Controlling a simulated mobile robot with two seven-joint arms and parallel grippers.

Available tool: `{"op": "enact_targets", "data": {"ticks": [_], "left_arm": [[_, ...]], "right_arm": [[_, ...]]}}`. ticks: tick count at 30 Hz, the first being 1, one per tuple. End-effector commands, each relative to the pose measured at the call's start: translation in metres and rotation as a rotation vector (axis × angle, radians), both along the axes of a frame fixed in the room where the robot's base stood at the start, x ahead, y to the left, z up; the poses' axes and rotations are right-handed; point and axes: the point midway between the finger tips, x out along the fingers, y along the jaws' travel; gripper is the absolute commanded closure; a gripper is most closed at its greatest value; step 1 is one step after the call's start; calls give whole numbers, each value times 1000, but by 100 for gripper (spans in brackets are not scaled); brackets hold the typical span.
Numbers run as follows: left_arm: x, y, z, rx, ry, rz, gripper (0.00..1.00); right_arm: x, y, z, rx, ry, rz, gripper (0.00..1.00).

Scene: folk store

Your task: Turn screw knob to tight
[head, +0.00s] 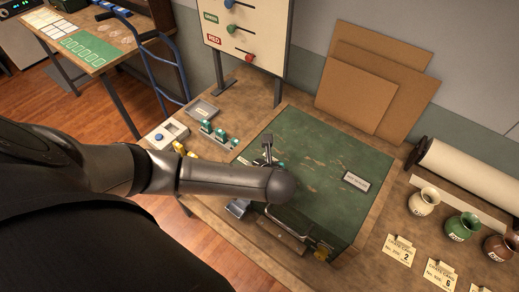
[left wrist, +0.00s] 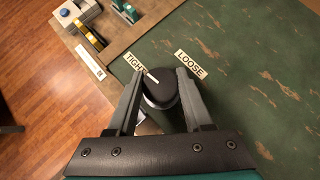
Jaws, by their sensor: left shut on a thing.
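The screw knob (left wrist: 158,88) is black and round with a white pointer line, standing on the green worn top. In the left wrist view, the line points up and left, toward the TIGHT label (left wrist: 134,62). The LOOSE label (left wrist: 190,64) lies to the right of it. My left gripper (left wrist: 160,92) is shut on the knob, one grey finger on each side. In the head view, that gripper (head: 267,150) shows small beyond the rounded end of my arm, which hides part of the green top (head: 315,165). My right gripper is not in view.
A box with a blue button (head: 160,136), teal-topped pieces (head: 212,132) and a grey tray (head: 202,110) sit left of the green top. A label plate (head: 356,181) lies on it. Several vases, including a green one (head: 460,226), and a paper roll (head: 470,168) stand at right.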

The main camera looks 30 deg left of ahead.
Motion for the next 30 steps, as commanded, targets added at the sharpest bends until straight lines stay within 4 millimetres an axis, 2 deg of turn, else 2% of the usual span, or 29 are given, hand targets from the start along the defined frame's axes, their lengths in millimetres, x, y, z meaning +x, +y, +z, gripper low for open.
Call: {"op": "enact_targets", "data": {"ticks": [9, 24, 25, 30], "left_arm": [[-3, 0, -3, 0, 8, -103, 100], [-3, 0, -3, 0, 8, -119, 100], [-3, 0, -3, 0, 8, -119, 46], [-2, 0, -2, 0, 5, -118, 27]], "right_arm": [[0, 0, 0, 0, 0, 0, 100], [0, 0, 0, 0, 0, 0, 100], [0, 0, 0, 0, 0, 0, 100], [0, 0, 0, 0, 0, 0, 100]]}}
